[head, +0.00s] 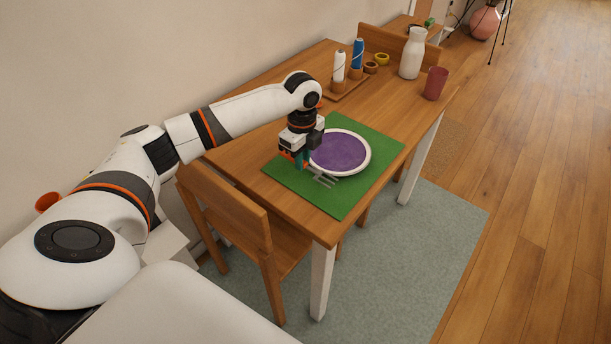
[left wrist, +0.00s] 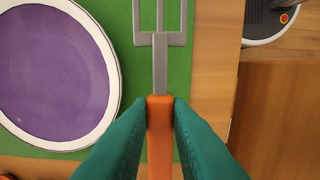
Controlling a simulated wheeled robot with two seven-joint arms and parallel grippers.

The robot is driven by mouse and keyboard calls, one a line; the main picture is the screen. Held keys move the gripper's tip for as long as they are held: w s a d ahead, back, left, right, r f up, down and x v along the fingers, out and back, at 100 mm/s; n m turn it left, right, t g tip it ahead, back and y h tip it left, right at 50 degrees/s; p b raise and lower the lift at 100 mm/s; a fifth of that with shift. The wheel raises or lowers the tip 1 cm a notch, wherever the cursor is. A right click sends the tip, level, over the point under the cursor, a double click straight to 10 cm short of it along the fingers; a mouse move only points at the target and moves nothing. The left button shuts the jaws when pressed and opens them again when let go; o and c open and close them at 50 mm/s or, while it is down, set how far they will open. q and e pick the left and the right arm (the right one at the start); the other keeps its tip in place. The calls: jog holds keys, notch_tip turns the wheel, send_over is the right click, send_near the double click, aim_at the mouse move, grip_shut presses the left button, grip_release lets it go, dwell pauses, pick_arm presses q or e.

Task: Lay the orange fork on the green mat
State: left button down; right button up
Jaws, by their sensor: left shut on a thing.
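My left gripper (head: 301,160) is shut on the orange handle of the fork (left wrist: 159,126), as the left wrist view shows. The fork's grey tines (head: 326,179) point away from the fingers and lie over the green mat (head: 345,200), beside the plate. I cannot tell whether the fork touches the mat or hangs just above it. The purple plate with a white rim (head: 339,151) lies on the mat; in the left wrist view the plate (left wrist: 55,70) is left of the fork. My right gripper is not in view.
A wooden chair (head: 228,205) stands at the near left side. The mat's near corner is clear.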

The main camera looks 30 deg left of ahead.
aim_at(303, 182)
pick_arm(q)
jog(key=shift+f, duration=2.65)
jog(key=shift+d, duration=0.1)
jog(key=c, duration=1.3)
grip_release()
jog(key=shift+f, duration=0.15)
jog(key=shift+c, duration=0.2)
notch_tip(303, 182, up, 12)
jog(key=shift+r, duration=0.2)
